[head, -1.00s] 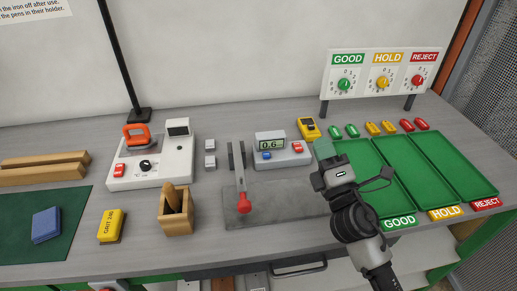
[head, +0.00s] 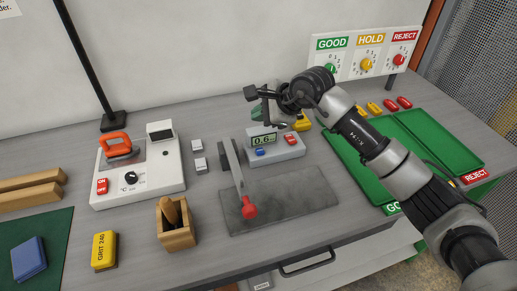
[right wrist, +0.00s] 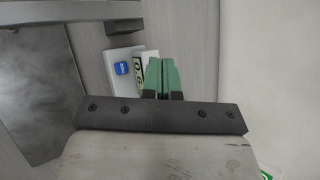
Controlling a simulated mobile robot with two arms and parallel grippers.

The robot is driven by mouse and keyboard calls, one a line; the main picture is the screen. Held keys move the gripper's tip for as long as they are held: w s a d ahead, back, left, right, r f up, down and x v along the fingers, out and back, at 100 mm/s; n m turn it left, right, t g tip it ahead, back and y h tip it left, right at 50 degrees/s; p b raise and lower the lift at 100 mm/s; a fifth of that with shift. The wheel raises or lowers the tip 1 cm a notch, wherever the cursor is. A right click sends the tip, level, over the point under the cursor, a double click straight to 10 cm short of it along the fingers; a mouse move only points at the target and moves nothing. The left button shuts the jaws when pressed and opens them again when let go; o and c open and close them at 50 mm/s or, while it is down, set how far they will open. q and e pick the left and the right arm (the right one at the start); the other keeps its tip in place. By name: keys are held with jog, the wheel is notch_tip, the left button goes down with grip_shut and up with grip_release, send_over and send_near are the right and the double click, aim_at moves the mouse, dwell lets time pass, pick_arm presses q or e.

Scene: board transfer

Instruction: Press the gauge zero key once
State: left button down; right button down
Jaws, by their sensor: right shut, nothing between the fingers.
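The gauge (head: 286,150) is a grey-white box on the bench with a display reading about 0.6. Its blue key (head: 260,152) is at the front left and a red key (head: 292,141) is at the right. In the right wrist view the blue key (right wrist: 121,68) shows white lettering, left of my right gripper's green fingers (right wrist: 160,64). The fingers are shut and empty, and partly cover the gauge's display (right wrist: 139,72). In the head view my right gripper (head: 264,108) is above and behind the gauge; its fingertips are hard to make out. My left gripper is out of view.
A lever with a red knob (head: 249,211) stands on a grey plate just left of the gauge. A yellow device (head: 302,123) is behind the gauge. Green trays (head: 437,140) lie to the right. A white iron station (head: 165,178) stands left.

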aim_at(260, 152)
notch_tip(260, 152, down, 8)
jog(key=b, duration=0.3)
jog(key=shift+f+b, duration=0.1)
jog(key=shift+b, duration=0.3)
jog(key=shift+f+b, duration=0.35)
dwell(1.6)
jog(key=shift+f+b, duration=0.35)
jog(key=shift+b, duration=0.2)
jog(key=shift+f+b, duration=0.5)
jog(key=shift+b, duration=0.05)
dwell(0.5)
jog(key=shift+r, duration=0.1)
jog(key=shift+r+p, duration=0.3)
jog(key=shift+r, duration=0.5)
